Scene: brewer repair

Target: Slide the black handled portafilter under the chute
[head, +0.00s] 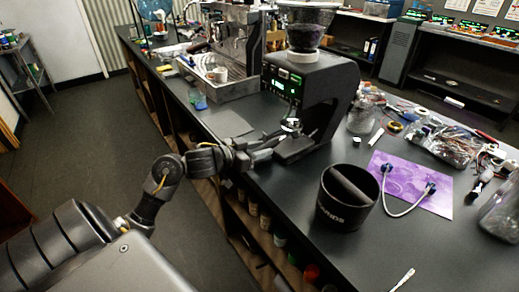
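The black coffee grinder (318,85) stands on the dark counter, with a clear hopper on top and lit displays on its front. A small shiny metal part (291,125) shows below its front, in the chute area. It may be the portafilter's head or part of the grinder; I cannot tell which. My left gripper (264,150) reaches in from the left and ends just left of this metal part, low over the counter edge. Dark and grey shapes merge at its fingertips, so a black handle there cannot be made out clearly. My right gripper is out of view.
A black knock box (340,212) with a crossbar stands at the counter's front edge. Right of it lies a purple mat (440,197) with a cable. Clear bins of parts fill the far right. An espresso machine (232,50) stands behind the grinder.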

